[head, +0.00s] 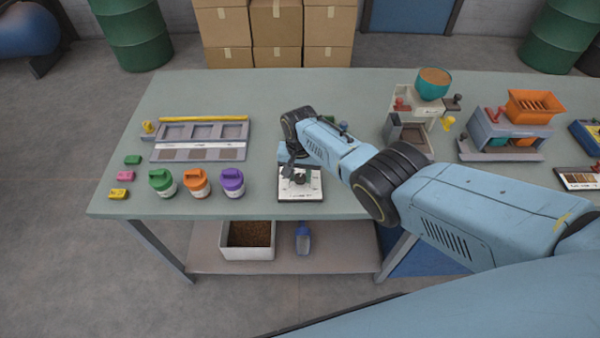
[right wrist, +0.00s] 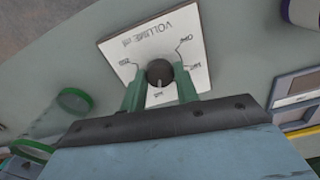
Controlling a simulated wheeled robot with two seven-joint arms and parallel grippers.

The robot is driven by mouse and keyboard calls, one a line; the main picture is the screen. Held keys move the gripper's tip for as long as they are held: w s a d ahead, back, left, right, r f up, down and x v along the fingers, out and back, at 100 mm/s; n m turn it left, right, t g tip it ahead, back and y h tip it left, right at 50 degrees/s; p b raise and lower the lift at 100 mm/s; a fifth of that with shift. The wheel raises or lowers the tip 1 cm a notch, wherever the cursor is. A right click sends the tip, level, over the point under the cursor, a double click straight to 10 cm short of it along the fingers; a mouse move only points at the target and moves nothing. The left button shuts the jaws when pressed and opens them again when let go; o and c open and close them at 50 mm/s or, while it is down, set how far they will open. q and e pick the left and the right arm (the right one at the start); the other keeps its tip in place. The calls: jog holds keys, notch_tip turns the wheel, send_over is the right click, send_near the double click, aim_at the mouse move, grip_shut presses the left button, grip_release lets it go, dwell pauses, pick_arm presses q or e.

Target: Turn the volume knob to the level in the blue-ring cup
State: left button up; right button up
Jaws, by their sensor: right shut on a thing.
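The volume dial is a white square plate (right wrist: 150,42) marked "VOLUME ml" with a round black knob (right wrist: 160,72). It also shows in the head view as a white plate (head: 308,192) at the table's front edge. My right gripper (right wrist: 160,82) is shut on the knob, with one green finger on each side. The knob's white pointer line points toward the bottom of the right wrist view, near a label too small to read. A clear cup with a green ring (right wrist: 75,101) stands left of the plate there. I see no blue-ring cup; my arm hides part of the table. My left gripper is not in view.
Green, orange and purple jars (head: 232,182) stand left of the dial. A tray with compartments (head: 205,129) lies behind them. A hopper machine (head: 415,110) and an orange-topped machine (head: 510,130) stand to the right. A grain bin (head: 248,256) sits on the lower shelf.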

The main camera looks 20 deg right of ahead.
aim_at(300, 176)
dwell(0.5)
jog(key=o, duration=1)
jog(key=shift+c, duration=0.2)
jog(key=shift+r, duration=0.15)
jog(key=shift+r+p, duration=0.3)
notch_tip(300, 176, up, 6)
jog(key=p, duration=0.3)
notch_tip(300, 176, up, 7)
jog(key=p, duration=0.1)
jog(key=shift+f, duration=0.2)
jog(key=shift+f, duration=0.1)
